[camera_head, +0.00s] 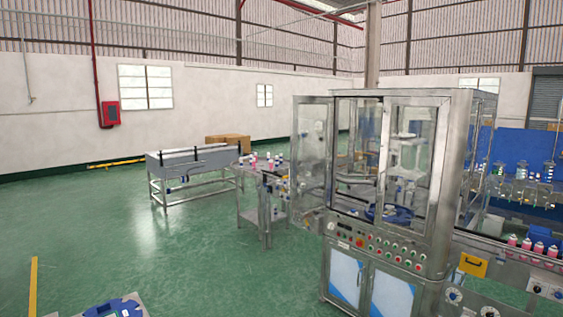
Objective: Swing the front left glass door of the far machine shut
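A tall steel-framed machine (458,170) with glass panels stands right of centre. Its front left glass door (312,150) stands open, swung out to the left from the left post. The opening beside it shows the inside of the machine. The front right glass door (412,165) covers the right part of the front. Neither of my grippers can be made out in this view.
Below the doors is a control panel (375,242) with coloured buttons. A small steel table (250,215) and a long conveyor table (190,165) stand to the left. A conveyor with pink-and-white cans (525,243) runs right. Green floor (150,240) is open at front left.

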